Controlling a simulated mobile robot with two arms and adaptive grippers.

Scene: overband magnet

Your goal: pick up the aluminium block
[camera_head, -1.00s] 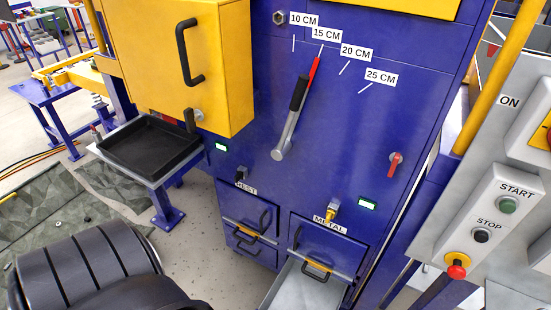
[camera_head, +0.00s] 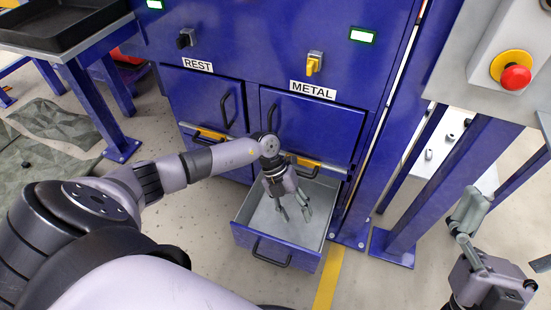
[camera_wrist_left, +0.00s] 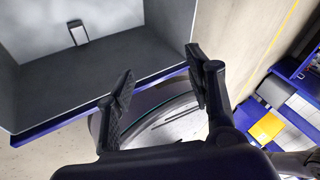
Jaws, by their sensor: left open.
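The open METAL drawer (camera_head: 300,262) is pulled out low on the blue cabinet. My left gripper (camera_head: 295,213) is open and empty, pointing down over the drawer's grey inside. In the left wrist view its two spread fingers (camera_wrist_left: 158,68) show in front of the drawer floor. A small light-grey piece with dark edges (camera_wrist_left: 78,33), probably the aluminium block, is at the drawer's far part there, apart from the fingers. I cannot make out the block in the head view. My right gripper (camera_head: 470,235) is at the lower right, away from the drawer; its opening is unclear.
A black tray (camera_head: 60,25) stands on a blue-legged stand at the upper left. A blue post (camera_head: 440,185) stands right of the drawer. Floor in front of the drawer is clear.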

